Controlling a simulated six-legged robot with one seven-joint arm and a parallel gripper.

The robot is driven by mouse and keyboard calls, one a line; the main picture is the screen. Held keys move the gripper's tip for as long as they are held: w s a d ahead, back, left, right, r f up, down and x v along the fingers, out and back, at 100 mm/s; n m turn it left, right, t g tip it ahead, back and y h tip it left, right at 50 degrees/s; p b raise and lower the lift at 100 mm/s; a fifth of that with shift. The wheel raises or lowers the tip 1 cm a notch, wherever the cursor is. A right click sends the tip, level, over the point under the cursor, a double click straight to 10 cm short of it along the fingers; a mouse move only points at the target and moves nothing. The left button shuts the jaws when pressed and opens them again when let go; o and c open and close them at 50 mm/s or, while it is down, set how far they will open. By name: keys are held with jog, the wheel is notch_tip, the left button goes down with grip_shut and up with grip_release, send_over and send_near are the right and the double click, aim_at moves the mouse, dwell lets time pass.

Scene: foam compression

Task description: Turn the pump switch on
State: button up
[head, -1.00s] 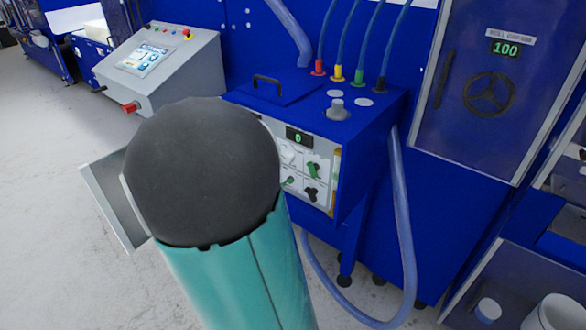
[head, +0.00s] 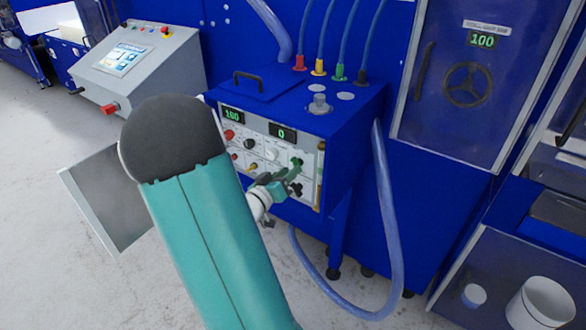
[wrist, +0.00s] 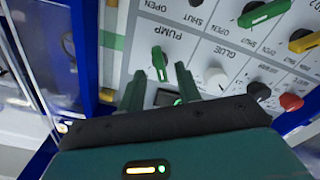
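The pump switch (wrist: 160,63) is a green lever handle on the white control panel, beside the printed word PUMP. In the wrist view the panel lettering appears upside down. The switch also shows in the head view (head: 297,162), at the panel's upper right. My gripper (wrist: 160,79) is open, with one finger on each side of the switch's near end in the wrist view. Whether the fingers touch it I cannot tell. In the head view my gripper (head: 286,180) is right in front of the panel, covering part of its lower row.
Other panel controls are close by: a white knob (wrist: 216,78), another green handle (wrist: 262,13), a red knob (wrist: 290,101). Displays above read 100 (head: 232,115) and 0 (head: 283,134). A hose (head: 388,220) hangs right of the blue box (head: 345,115).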

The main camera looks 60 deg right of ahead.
jog(key=shift+s+d, duration=0.15)
jog(key=shift+d, duration=0.6)
jog(key=shift+s+d, duration=0.1)
jog(key=shift+d, duration=0.6)
grip_shut()
jog(key=shift+m, duration=0.3)
jog(key=m, duration=1.1)
jog(key=shift+m, duration=0.3)
